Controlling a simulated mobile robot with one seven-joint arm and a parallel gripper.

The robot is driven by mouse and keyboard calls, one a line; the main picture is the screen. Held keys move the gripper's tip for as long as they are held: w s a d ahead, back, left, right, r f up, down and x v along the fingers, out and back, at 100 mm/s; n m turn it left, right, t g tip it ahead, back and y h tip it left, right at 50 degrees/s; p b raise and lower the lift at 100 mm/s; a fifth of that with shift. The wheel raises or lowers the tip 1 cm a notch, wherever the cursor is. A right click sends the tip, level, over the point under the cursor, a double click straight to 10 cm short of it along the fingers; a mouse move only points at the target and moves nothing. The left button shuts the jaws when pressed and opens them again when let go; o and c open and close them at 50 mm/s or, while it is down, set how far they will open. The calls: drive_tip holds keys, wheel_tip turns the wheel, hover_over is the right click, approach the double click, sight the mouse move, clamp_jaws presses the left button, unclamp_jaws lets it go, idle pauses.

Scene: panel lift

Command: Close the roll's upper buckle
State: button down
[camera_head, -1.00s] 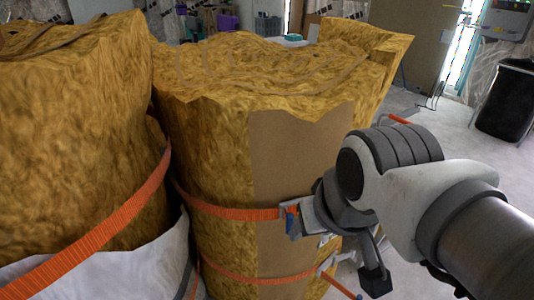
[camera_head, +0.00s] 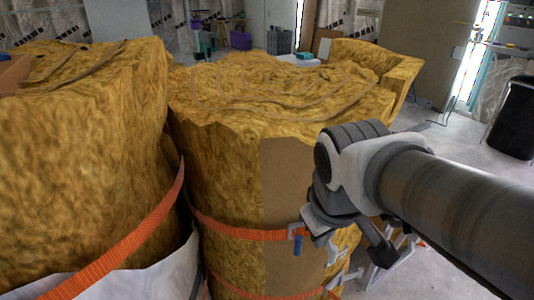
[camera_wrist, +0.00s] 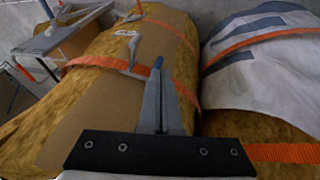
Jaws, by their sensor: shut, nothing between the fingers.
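The yellow insulation roll (camera_head: 225,160) stands upright with a brown paper panel (camera_head: 285,180) on its front. An orange upper strap (camera_head: 235,231) runs around it to a grey metal upper buckle (camera_head: 294,230) with a blue-ended part hanging below. In the wrist view the strap (camera_wrist: 95,62) and the grey buckle (camera_wrist: 132,58) lie just left of my fingertips. My gripper (camera_wrist: 158,78) is shut and empty, with a blue tip showing right at its fingertips. I cannot tell whether they touch. In the head view my wrist hides the fingers. Whether the buckle's lever is closed is unclear.
A lower orange strap (camera_head: 235,288) circles the same roll, with its own metal fitting (camera_head: 338,278). A second yellow roll (camera_head: 80,150) with an orange strap and white sheeting (camera_head: 150,275) stands close on the left. A black bin (camera_head: 515,115) stands at the far right.

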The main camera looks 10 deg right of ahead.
sight(328, 245)
drive_tip(key=w+d+f+n+g+h+p, duration=0.1)
drive_tip(key=w+f+n+g+p, duration=0.3)
drive_tip(key=w+n+p, duration=0.4)
drive_tip(key=d+n, duration=0.1)
drive_tip(key=n, duration=0.3)
drive_tip(key=shift+w+g+h+p, duration=0.3)
drive_tip(key=shift+h+p, duration=0.1)
drive_tip(key=b+x, duration=0.4)
drive_tip(key=x, duration=0.6)
drive_tip(key=shift+d, duration=0.15)
